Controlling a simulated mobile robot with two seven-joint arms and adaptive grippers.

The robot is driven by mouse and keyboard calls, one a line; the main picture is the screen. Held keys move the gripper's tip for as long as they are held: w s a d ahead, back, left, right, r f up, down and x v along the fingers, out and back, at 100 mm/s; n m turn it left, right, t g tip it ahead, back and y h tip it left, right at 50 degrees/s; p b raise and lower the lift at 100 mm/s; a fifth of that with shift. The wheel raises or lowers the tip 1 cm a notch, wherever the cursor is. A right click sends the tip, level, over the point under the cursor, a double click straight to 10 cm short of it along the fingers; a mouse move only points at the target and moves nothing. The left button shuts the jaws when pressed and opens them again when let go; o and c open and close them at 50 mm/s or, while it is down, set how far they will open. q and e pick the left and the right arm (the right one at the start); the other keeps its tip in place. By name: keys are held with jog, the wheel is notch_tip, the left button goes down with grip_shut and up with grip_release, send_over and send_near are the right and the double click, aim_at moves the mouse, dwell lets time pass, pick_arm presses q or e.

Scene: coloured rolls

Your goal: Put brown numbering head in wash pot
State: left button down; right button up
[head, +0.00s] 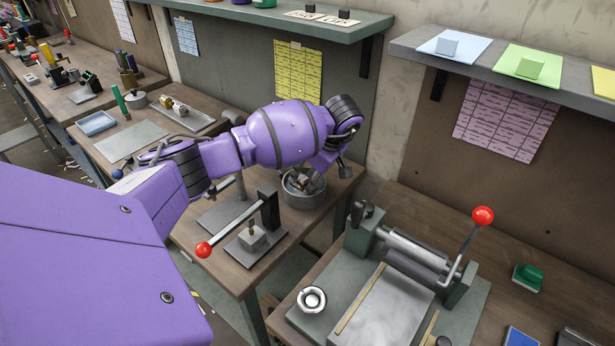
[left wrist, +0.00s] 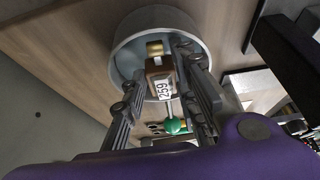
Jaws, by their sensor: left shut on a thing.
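The wash pot (head: 303,202) is a round grey metal pot on the wooden bench, right of centre in the head view. My left gripper (head: 308,183) points down into the pot's mouth from above. In the left wrist view, my left gripper (left wrist: 160,88) is shut on the brown numbering head (left wrist: 158,67), a small brown block with a white number label and a brass end. The head lies in front of the pot's round opening (left wrist: 128,45). I cannot tell whether it touches the pot's bottom. My right gripper is in neither view.
A lever press (head: 250,238) with a red ball handle stands just left of the pot. A roller press (head: 410,260) with a red-knobbed crank fills the bench at the right. A shelf (head: 270,18) overhangs behind. A tray (head: 178,122) lies further left.

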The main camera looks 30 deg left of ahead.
pick_arm(q)
jog(key=shift+f, duration=0.6)
jog(key=c, duration=1.7)
grip_release()
jog(key=shift+o, duration=0.2)
jog(key=v, duration=1.3)
jog(key=shift+a+r, duration=0.15)
jog(key=shift+a, duration=0.1)
